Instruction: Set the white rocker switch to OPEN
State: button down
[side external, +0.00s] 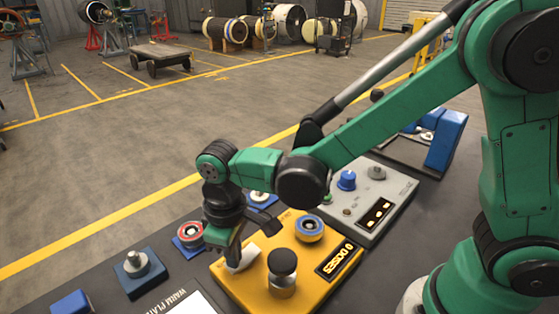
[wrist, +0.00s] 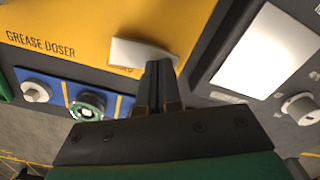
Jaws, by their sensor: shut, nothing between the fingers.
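The white rocker switch (side external: 246,258) sits on the yellow grease doser panel (side external: 232,289). It also shows in the wrist view as a white block (wrist: 136,51), partly covered by my fingers. Which way it is tipped I cannot tell, and the small lettering beside it is partly hidden and unreadable. My gripper (side external: 235,262) points down at the switch with its fingers closed together and empty. In the wrist view the fingertips (wrist: 159,68) overlap the switch's near right edge; whether they touch it is not clear.
On the yellow panel stand a black-topped knob (side external: 282,264), a blue-ringed dial (side external: 309,228) and a display (side external: 339,259) reading 0 DOSES. A red-ringed button (side external: 190,233) is close left of my gripper. A grey box (side external: 370,191) with knobs lies behind.

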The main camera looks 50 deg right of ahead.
jog(key=shift+r, duration=3.45)
jog(key=s+d+r+m+t, duration=0.2)
jog(key=d+m+t, duration=0.4)
jog(key=d, duration=0.8)
jog(key=shift+s+d+t, duration=0.35)
jog(key=shift+s+t, duration=0.2)
jog(key=shift+t, duration=0.05)
